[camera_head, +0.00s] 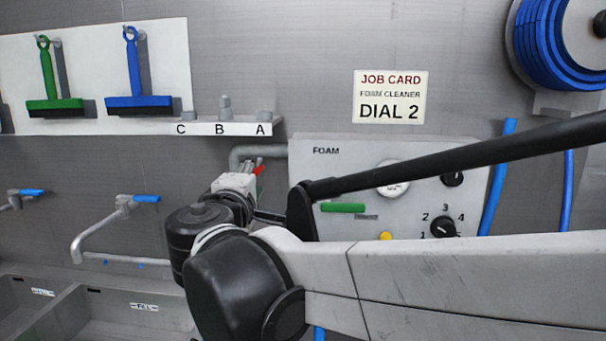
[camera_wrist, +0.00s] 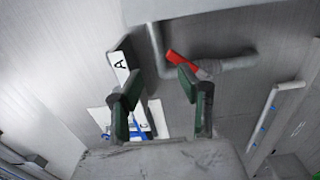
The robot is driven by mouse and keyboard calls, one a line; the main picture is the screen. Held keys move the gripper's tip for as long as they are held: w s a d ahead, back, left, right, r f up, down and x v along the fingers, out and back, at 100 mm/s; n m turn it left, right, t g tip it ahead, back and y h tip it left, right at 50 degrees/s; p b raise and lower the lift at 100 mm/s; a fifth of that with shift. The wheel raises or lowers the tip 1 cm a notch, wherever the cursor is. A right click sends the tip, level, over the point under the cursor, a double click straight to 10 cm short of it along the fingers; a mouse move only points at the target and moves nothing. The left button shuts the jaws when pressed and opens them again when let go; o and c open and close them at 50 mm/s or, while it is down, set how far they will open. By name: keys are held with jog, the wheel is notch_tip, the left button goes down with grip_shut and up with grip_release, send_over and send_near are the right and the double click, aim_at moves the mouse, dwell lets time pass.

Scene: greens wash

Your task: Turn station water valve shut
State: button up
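The station water valve has a red lever handle (camera_wrist: 182,60) and sits on a grey pipe (camera_wrist: 232,63) along the wall. In the head view a small part of the red handle (camera_head: 259,170) shows just beyond my gripper (camera_head: 250,165), below the shelf marked A. In the wrist view my gripper (camera_wrist: 160,86) is open, with nothing between its green-padded fingers. The red handle lies ahead of the fingers, close to the right fingertip in the picture. I cannot tell whether they touch. My arm hides the valve's lower part in the head view.
The foam panel (camera_head: 335,165) with its dials stands right of the valve, partly behind my arm. A shelf (camera_head: 240,128) marked A, B and C is above. Sinks (camera_head: 60,318) and blue-handled taps (camera_head: 122,205) are at the left. A blue hose reel (camera_head: 545,45) hangs upper right.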

jog(key=shift+s, duration=0.9)
